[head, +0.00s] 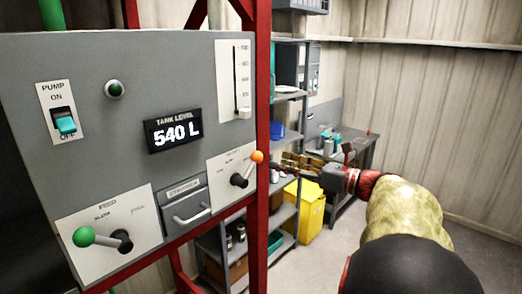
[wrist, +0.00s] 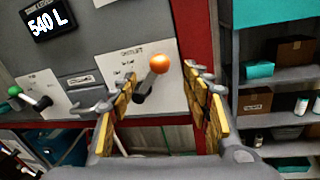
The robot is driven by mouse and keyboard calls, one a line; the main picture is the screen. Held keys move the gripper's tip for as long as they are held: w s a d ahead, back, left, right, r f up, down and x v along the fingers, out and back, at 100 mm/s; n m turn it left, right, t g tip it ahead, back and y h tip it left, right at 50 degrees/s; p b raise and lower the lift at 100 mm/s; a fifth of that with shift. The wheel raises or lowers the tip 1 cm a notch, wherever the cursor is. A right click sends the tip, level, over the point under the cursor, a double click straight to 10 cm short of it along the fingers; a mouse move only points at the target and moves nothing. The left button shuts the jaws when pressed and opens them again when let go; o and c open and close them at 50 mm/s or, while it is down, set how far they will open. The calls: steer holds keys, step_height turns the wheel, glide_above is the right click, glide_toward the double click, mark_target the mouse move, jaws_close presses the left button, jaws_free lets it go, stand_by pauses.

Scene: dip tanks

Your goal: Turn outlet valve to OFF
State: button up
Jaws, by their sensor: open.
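The outlet valve is a short black lever with an orange ball (head: 257,156) at the lower right of the grey control panel. Its lever points up and to the right from a black pivot on a white plate. In the wrist view the orange ball (wrist: 159,62) shows between the two finger lines, below the outlet label. My gripper (head: 287,165) is open and empty, just right of the panel edge. In the wrist view its yellow-padded fingers (wrist: 152,85) stand wide apart on either side of the lever. I see no contact with the ball; the plate's small lettering is unreadable.
A green-ball lever (head: 83,237) sits at the panel's lower left, with a drawer-like handle (head: 191,215) between the levers. The pump switch (head: 64,122) and the 540 L display (head: 174,131) are above. A red post (head: 263,80) and shelves (wrist: 275,87) stand right of the panel.

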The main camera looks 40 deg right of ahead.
mark_target(262, 158)
steer(key=p+x, duration=0.1)
steer(key=x, duration=0.6)
steer(key=shift+w+a+f, duration=0.1)
steer(key=shift+w+a, duration=0.05)
steer(key=shift+w, duration=0.05)
steer(key=c, duration=1.2)
jaws_close()
